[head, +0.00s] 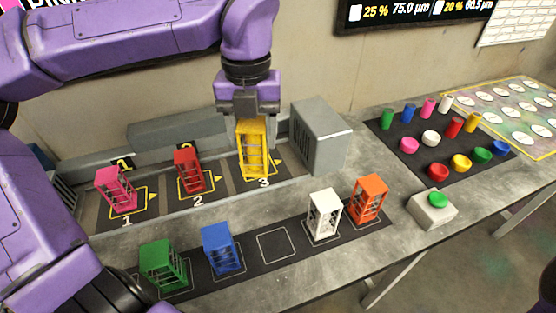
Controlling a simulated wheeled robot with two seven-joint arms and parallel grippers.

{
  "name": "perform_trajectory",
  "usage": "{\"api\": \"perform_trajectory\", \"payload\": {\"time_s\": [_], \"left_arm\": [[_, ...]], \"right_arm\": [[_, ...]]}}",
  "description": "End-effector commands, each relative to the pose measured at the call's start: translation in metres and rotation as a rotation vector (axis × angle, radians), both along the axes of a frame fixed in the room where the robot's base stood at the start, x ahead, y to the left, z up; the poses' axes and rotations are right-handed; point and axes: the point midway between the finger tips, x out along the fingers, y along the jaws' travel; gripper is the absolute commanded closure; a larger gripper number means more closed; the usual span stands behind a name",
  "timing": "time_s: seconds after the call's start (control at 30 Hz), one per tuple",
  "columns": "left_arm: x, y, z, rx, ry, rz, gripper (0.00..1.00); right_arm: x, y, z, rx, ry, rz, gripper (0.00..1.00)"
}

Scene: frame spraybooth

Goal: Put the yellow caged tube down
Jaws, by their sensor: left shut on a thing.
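The yellow caged tube (253,152) is upright above or on the slot marked 3 (270,170) in the back row. My left gripper (250,120) comes down from above and is shut on the top of the yellow caged tube. I cannot tell whether its base touches the slot. An empty outlined square (275,245) lies on the front black mat (258,264), between the blue and white caged tubes.
A pink caged tube (117,190) and a red one (189,171) stand in slots 1 and 2. Green (163,265), blue (222,249), white (323,215) and orange (369,199) ones stand in front. A grey box (319,138) is close right of the yellow tube.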

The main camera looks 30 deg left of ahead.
Motion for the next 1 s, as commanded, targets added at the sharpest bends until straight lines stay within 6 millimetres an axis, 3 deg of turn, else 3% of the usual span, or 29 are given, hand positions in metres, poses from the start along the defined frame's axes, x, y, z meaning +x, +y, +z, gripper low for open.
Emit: {"api": "perform_trajectory", "payload": {"time_s": [0.03, 0.17, 0.27, 0.47, 0.6, 0.83, 1.0], "left_arm": [[-0.003, 0.000, -0.011, -0.001, -0.006, -0.001, 0.84], [-0.001, 0.004, -0.014, -0.002, -0.010, -0.001, 0.84], [0.021, 0.018, -0.021, -0.004, -0.003, 0.001, 0.84], [0.084, 0.052, -0.053, 0.001, 0.012, 0.003, 0.84], [0.107, 0.065, -0.090, 0.000, 0.013, 0.001, 0.84], [0.126, 0.078, -0.119, 0.000, 0.013, 0.000, 0.84], [0.124, 0.077, -0.147, -0.001, 0.011, -0.001, 0.84]], "right_arm": [[-0.001, 0.000, -0.012, 0.000, 0.001, 0.000, 0.57], [-0.001, 0.000, -0.010, 0.000, 0.001, 0.000, 0.57], [-0.001, 0.000, 0.002, 0.000, 0.001, 0.000, 0.57], [0.000, 0.000, 0.021, 0.000, 0.002, 0.000, 0.57], [0.001, 0.000, 0.025, 0.000, 0.000, 0.000, 0.57], [0.001, 0.000, 0.031, 0.001, 0.001, 0.000, 0.57], [0.001, 0.000, 0.031, 0.000, 0.001, 0.000, 0.57]]}}
